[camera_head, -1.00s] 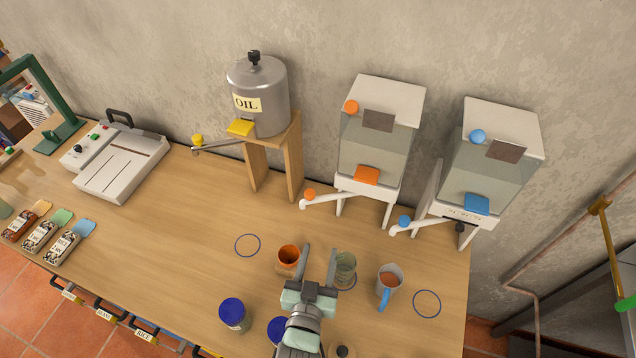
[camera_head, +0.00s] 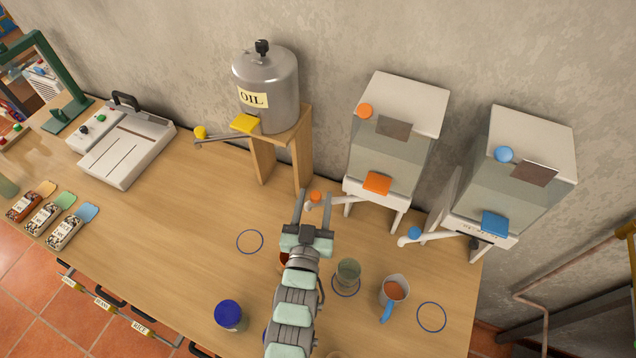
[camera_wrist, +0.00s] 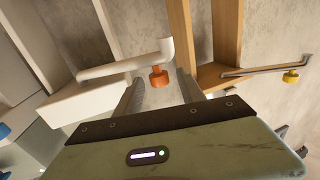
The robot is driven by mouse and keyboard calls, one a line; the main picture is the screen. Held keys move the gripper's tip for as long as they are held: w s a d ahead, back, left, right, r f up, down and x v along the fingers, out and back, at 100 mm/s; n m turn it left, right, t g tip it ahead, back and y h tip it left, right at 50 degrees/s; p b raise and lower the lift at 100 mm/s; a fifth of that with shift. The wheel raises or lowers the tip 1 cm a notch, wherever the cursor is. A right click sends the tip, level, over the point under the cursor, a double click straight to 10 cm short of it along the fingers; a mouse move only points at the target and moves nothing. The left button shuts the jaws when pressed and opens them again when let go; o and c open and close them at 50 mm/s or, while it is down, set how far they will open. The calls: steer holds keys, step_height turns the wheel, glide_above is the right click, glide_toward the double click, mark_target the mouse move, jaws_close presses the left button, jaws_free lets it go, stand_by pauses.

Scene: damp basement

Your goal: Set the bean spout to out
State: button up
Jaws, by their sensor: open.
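The left clear dispenser (camera_head: 388,155) has orange marks, and its white spout (camera_head: 338,200) points left, tipped with an orange knob (camera_head: 315,197). The right dispenser (camera_head: 510,180) has blue marks and a white spout (camera_head: 432,238) with a blue knob (camera_head: 414,232), also pointing left. I cannot read which holds beans. My gripper (camera_head: 313,195) is open at the orange knob, a finger on either side of it in the picture. In the wrist view the orange knob (camera_wrist: 159,79) shows between the fingers, under the bent end of the white spout (camera_wrist: 125,65). Contact is not clear.
The oil tank (camera_head: 268,90) on its wooden stand (camera_head: 302,160) is close left of my gripper, with a yellow-knobbed spout (camera_head: 222,140). A glass (camera_head: 347,273), a blue-handled mug (camera_head: 394,290) and a blue-lidded jar (camera_head: 229,314) stand in front. The table's middle left is clear.

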mark_target(316, 191)
steer(key=w, duration=0.3)
steer(key=shift+w+d+r, duration=0.1)
steer(key=shift+w+d, duration=0.15)
steer(key=shift+w, duration=0.5)
steer(key=shift+c, duration=0.5)
jaws_close()
stand_by(0.4)
